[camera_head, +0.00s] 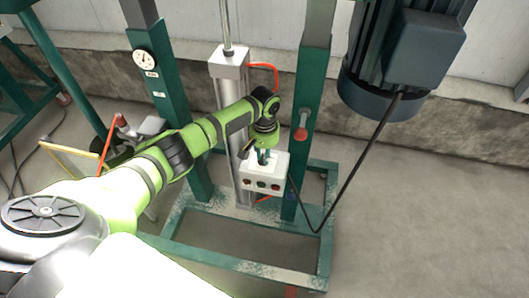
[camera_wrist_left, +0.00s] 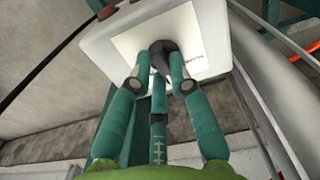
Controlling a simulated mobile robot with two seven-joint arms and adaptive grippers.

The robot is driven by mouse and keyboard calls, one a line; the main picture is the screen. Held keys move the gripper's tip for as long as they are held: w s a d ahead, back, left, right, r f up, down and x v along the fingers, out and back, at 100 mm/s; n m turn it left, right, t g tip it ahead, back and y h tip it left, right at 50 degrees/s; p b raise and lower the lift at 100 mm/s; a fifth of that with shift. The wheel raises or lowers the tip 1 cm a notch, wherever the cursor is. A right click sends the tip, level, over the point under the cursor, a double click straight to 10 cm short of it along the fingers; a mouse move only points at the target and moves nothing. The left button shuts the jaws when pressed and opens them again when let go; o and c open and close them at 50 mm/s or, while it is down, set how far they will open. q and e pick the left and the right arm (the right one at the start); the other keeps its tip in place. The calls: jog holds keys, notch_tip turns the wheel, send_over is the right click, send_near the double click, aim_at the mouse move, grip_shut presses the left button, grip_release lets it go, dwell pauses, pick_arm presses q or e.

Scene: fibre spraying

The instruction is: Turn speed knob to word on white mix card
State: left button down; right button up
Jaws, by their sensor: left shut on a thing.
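A white control box (camera_head: 264,174) with a row of small dark and red buttons is at the middle of the green frame in the head view. My left gripper (camera_head: 263,157) reaches down onto the top of this box. In the left wrist view the teal fingers of my left gripper (camera_wrist_left: 162,72) are closed around a dark knob (camera_wrist_left: 165,50). The knob sits on a pale plate (camera_wrist_left: 128,42) on the box, and the fingers partly hide it. Small white labels (camera_head: 152,75) are on the left green post; their words are too small to read. My right gripper is not in view.
A round gauge (camera_head: 145,60) is on the left post and a red-handled lever (camera_head: 301,132) on the right post. A grey cylinder (camera_head: 229,95) stands behind the box. A black cable (camera_head: 352,168) runs from the large motor (camera_head: 405,50). The floor at right is clear.

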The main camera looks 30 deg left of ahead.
pick_arm(q)
jog(key=shift+r+n+p, duration=0.25)
jog(key=shift+n+p, duration=0.75)
jog(key=shift+p, duration=0.2)
jog(key=shift+n+p, duration=0.7)
jog(key=shift+n, duration=0.2)
jog(key=n+p, duration=0.2)
jog(key=n, duration=0.1)
jog(key=shift+w+f, duration=0.15)
jog(key=shift+a+f+n+p, duration=0.1)
jog(key=shift+n+p, duration=0.3)
jog(key=shift+n, duration=0.8)
jog(key=c, duration=1.1)
grip_release()
jog(key=shift+c, duration=0.2)
